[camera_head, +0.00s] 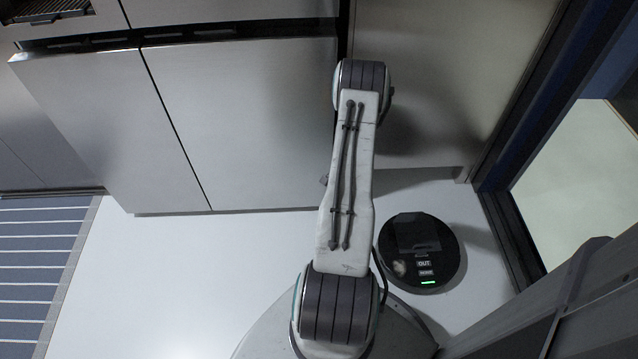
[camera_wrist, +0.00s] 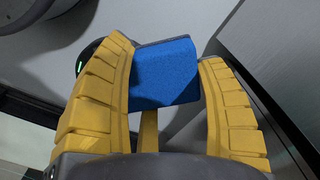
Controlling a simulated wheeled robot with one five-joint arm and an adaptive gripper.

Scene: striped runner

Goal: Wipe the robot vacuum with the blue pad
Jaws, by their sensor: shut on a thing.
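The robot vacuum (camera_head: 434,257) is a black disc on the white floor, right of my arm in the head view. It has a pale smudge near its left edge, white labels and a green light. In the wrist view a dark edge of it (camera_wrist: 90,52) with a green glow shows behind the left finger. My gripper (camera_wrist: 165,56) has yellow ridged fingers and is shut on the blue pad (camera_wrist: 165,78). The pad is apart from the visible part of the vacuum. The head view does not show my gripper or the pad.
Grey cabinets (camera_head: 240,120) stand along the back. A dark door frame (camera_head: 510,225) with glass is close to the vacuum's right. A blue striped runner (camera_head: 35,265) lies at the left. The white floor (camera_head: 170,265) between runner and arm is clear.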

